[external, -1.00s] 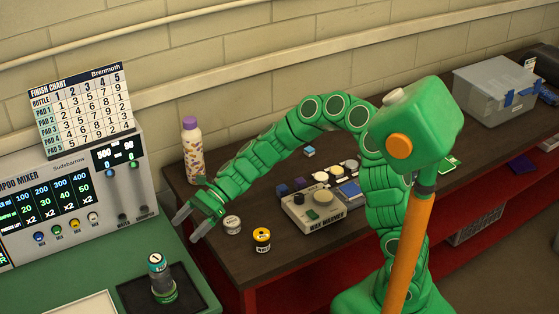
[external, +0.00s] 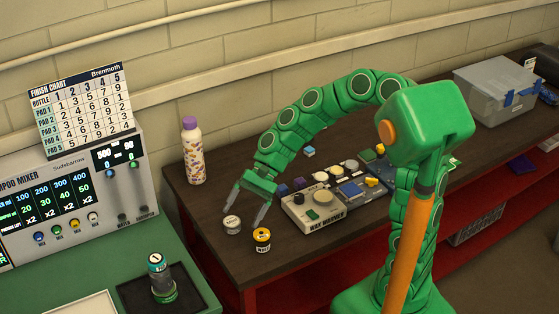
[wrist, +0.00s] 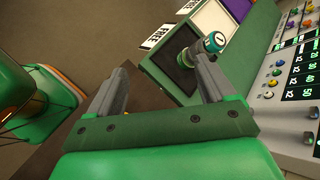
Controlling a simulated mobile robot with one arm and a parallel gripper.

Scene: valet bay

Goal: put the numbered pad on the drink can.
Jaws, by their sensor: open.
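A dark cylinder with a green base and a teal cap marked 1 (external: 157,266) stands upright on a black tray (external: 190,274) at the lower left. Its capped top also shows in the wrist view (wrist: 214,41), beyond one fingertip. I cannot tell whether this is a bottle, or a can with a pad on it. I cannot make out any other drink can or numbered pad for certain. My gripper (external: 243,214) is open and empty, pointing down near a white-lidded tin (external: 232,222) and a yellow-lidded tin (external: 262,235) on the dark bench. In the wrist view its fingers (wrist: 162,64) are spread apart.
A floral bottle with a purple cap (external: 192,155) stands on the bench (external: 200,224) left of my arm. A wax warmer (external: 312,210) with small blocks and discs is to the right. The mixer panel (external: 65,200) and finish chart (external: 85,105) rise at the left.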

